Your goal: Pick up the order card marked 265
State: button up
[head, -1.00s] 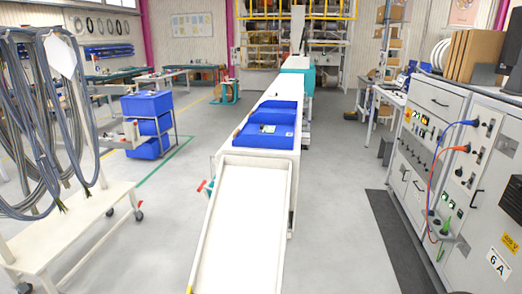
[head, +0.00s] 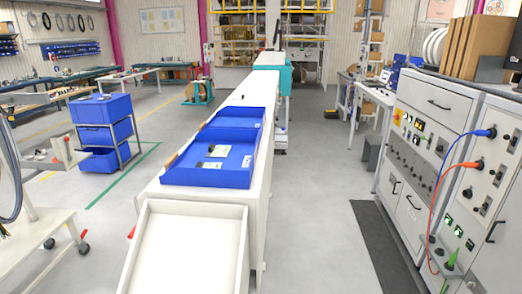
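Two pale cards lie in the near blue tray (head: 190,178) on the long white bench. One card (head: 219,151) is farther back, and another (head: 208,165) lies just in front of it. Their markings are too small to read, so I cannot tell which is marked 265. My gripper is not in view.
A shallow white chute (head: 190,250) slopes toward me from the bench. A second blue tray (head: 242,117) sits behind the first. A grey test cabinet with cables (head: 440,150) stands at right, a blue-bin trolley (head: 103,125) at left. Grey floor (head: 310,200) is clear right of the bench.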

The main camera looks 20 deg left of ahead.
aim_at(200, 164)
jog(key=i+l+u, duration=0.1)
jog(key=i+u, duration=0.35)
jog(key=i+l+u, duration=0.4)
jog(key=i, duration=0.2)
jog(key=i+l+u, duration=0.45)
jog(key=i, duration=0.05)
